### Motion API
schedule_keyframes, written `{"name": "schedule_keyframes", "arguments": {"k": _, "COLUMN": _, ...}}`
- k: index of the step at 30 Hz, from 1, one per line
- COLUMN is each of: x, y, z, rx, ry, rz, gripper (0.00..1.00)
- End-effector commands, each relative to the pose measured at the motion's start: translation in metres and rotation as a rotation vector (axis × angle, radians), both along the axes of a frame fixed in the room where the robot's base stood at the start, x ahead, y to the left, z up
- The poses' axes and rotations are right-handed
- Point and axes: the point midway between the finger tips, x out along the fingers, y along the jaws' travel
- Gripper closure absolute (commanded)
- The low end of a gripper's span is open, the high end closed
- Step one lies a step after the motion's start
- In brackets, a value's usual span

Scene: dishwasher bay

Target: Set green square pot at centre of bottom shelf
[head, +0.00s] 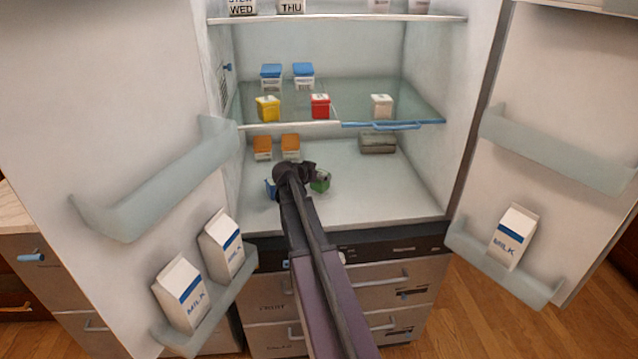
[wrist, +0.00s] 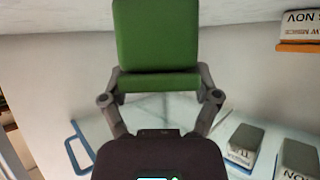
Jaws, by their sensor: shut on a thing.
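The green square pot (head: 320,182) is just right of my gripper (head: 306,174) in the head view, at the bottom shelf (head: 375,193) of the open fridge. In the wrist view the pot (wrist: 156,38) is between the two fingers of my gripper (wrist: 158,78), which is shut on it. My arm hides part of the pot and the shelf's front middle in the head view. I cannot tell whether the pot touches the shelf.
Two orange-topped boxes (head: 276,147) stand at the back left of the bottom shelf, a grey container (head: 378,142) at the back right. A small blue thing (head: 270,188) is left of my gripper. A glass shelf (head: 420,112) with boxes hangs above. The shelf's right front is clear.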

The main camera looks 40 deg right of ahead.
Motion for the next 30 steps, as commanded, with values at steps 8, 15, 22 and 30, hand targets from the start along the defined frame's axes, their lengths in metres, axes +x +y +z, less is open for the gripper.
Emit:
{"name": "schedule_keyframes", "arguments": {"k": 8, "x": 0.0, "y": 0.0, "z": -0.015, "rx": 0.0, "ry": 0.0, "rz": 0.0, "gripper": 0.77}}
{"name": "schedule_keyframes", "arguments": {"k": 15, "x": 0.0, "y": 0.0, "z": -0.014, "rx": 0.0, "ry": 0.0, "rz": 0.0, "gripper": 0.77}}
{"name": "schedule_keyframes", "arguments": {"k": 22, "x": 0.0, "y": 0.0, "z": -0.018, "rx": 0.0, "ry": 0.0, "rz": 0.0, "gripper": 0.77}}
{"name": "schedule_keyframes", "arguments": {"k": 30, "x": 0.0, "y": 0.0, "z": -0.017, "rx": 0.0, "ry": 0.0, "rz": 0.0, "gripper": 0.0}}
